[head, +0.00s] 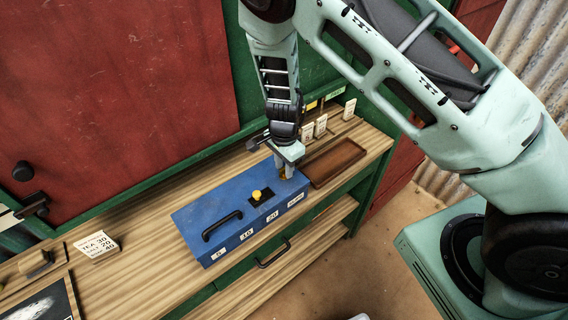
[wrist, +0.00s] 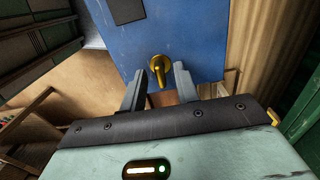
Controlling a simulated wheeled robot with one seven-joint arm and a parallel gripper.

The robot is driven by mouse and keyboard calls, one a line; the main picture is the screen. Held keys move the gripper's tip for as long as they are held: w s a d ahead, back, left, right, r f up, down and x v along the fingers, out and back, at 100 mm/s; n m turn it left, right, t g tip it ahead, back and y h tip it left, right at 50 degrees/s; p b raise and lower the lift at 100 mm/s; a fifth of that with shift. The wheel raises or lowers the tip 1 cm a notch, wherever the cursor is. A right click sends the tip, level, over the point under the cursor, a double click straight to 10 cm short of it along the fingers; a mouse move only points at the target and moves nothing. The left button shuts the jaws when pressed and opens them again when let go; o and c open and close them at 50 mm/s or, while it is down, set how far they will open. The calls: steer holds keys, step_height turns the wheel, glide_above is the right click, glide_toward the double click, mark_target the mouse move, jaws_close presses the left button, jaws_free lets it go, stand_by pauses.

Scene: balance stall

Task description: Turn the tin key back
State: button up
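The blue tin (head: 222,208) sits on the wooden counter, its lid down, with a black handle (head: 222,226) and a yellow knob (head: 257,194) on a dark plate on top. My gripper (head: 284,170) points down at the tin's right end. In the wrist view the brass key (wrist: 159,67) stands at the blue surface (wrist: 190,35), between and slightly beyond the two fingertips. My gripper is open there, with a gap showing on each side of the key. In the head view the key is hidden by my gripper.
A brown wooden tray (head: 334,161) lies just right of the tin. Small white cards (head: 320,125) stand behind it. A price card (head: 96,246) stands at the left of the counter. A drawer handle (head: 274,254) is below the tin's front.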

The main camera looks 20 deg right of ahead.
jaws_close()
steer(key=shift+n, duration=0.3)
steer(key=n+b, duration=0.2)
steer(key=shift+n, duration=0.3)
steer(key=n+b, duration=0.1)
steer(key=n, duration=0.2)
steer(key=shift+n+b, duration=0.3)
steer(key=shift+b, duration=0.05)
steer(key=n+b, duration=0.2)
steer(key=n, duration=0.3)
steer(key=shift+w, duration=0.1)
steer(key=n+b, duration=0.2)
steer(key=n, duration=0.4)
steer(key=shift+r, duration=0.1)
